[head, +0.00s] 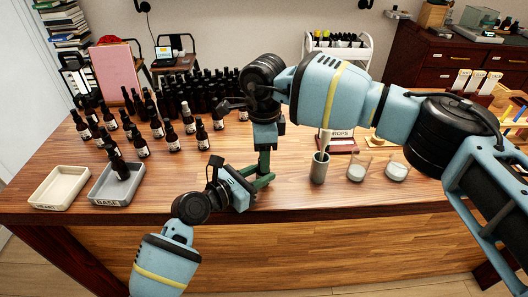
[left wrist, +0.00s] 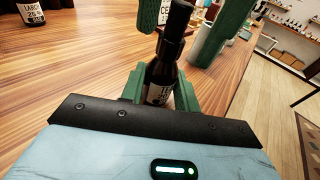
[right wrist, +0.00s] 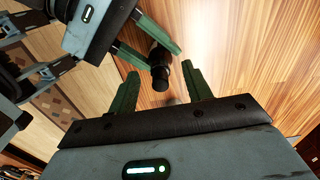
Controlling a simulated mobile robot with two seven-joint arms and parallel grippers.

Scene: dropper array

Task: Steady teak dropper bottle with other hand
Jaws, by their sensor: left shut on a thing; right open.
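A dark dropper bottle with a black cap and a pale label stands between the fingers of my left gripper (left wrist: 160,92), which is shut on it. The bottle (left wrist: 159,76) looks upright in the left wrist view; its label is too small to read surely as teak. My right gripper (right wrist: 160,88) is open, and its fingers come down on either side of the bottle's cap (right wrist: 159,72), apart from it as far as I can see. In the head view the right gripper (head: 264,163) and left gripper (head: 256,184) hide the bottle.
A grey tray (head: 107,198) holding a dark bottle and a cream tray (head: 48,203) are at left. Many dark bottles (head: 172,137) stand behind. A grey cup (head: 319,172) and two glass beakers (head: 396,172) are at right. The front table edge is close.

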